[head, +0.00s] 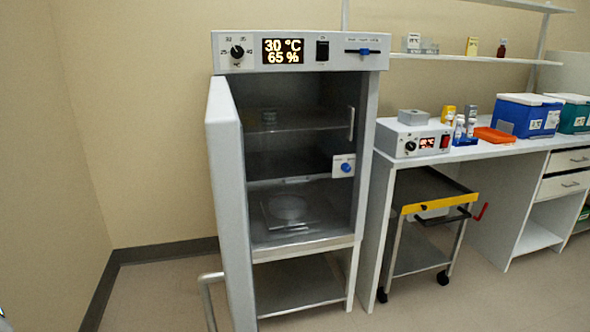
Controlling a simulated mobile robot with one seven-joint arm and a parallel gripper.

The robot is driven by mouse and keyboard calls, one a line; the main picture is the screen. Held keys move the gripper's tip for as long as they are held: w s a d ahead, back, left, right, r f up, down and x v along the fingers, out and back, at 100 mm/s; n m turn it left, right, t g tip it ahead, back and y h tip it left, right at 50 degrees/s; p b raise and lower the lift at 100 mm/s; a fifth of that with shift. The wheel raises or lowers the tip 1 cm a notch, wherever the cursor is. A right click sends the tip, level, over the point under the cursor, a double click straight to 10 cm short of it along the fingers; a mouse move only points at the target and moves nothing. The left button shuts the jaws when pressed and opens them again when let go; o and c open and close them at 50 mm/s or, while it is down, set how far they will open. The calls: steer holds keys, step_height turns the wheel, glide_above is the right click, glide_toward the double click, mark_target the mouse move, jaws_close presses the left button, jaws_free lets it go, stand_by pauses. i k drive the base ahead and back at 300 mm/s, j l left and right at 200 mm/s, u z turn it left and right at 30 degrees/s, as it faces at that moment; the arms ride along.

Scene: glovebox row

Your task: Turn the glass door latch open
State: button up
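The incubator cabinet (366,180) stands in the middle of the head view, with its thick outer door (232,200) swung open to the left. Behind it, an inner glass door (300,165) appears to cover the chamber and looks shut; its edges are hard to see. A small pale vertical handle (351,123) sits near its right edge. The latch (346,167), a blue round knob on a white plate, is just below that handle. The knob's exact turn is too small to read.
The open outer door and its bar handle (209,290) stick out at the left front. A cart (435,205) with a yellow edge stands under the bench (510,150) at right. The floor before the cabinet looks clear.

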mark_target(345, 167)
steer(key=i+l, duration=0.15)
steer(key=l, duration=0.2)
steer(key=i+l, duration=0.2)
steer(key=l, duration=0.2)
steer(key=i+l, duration=0.15)
steer(key=l, duration=0.2)
steer(key=i+l, duration=0.2)
steer(key=l, duration=0.15)
steer(key=i+l, duration=0.65)
steer(key=l, duration=0.15)
